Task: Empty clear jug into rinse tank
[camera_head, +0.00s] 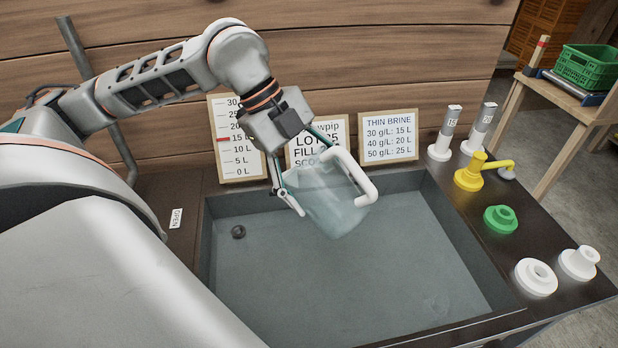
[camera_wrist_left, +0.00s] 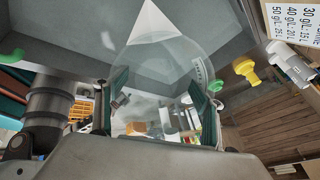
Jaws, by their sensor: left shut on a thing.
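The clear jug (camera_head: 332,205), with a white handle, hangs tilted over the rinse tank (camera_head: 270,290). It is above the back part of the tank and apart from its floor. My left gripper (camera_head: 312,178) is shut on the jug, with a finger on each side of its body. In the left wrist view the see-through jug (camera_wrist_left: 165,72) lies between the green finger pads, with a white pointed shape at its far end. I cannot tell whether liquid is in it. A dark round fitting (camera_head: 238,231) sits on the tank floor at left. My right gripper is not in view.
Sign boards stand behind the tank, including the "THIN BRINE" board (camera_head: 388,137). On the right ledge are a yellow pump-like fitting (camera_head: 470,175), a green fitting (camera_head: 500,218) and white fittings (camera_head: 537,278). A green crate (camera_head: 588,66) stands on a bench at back right.

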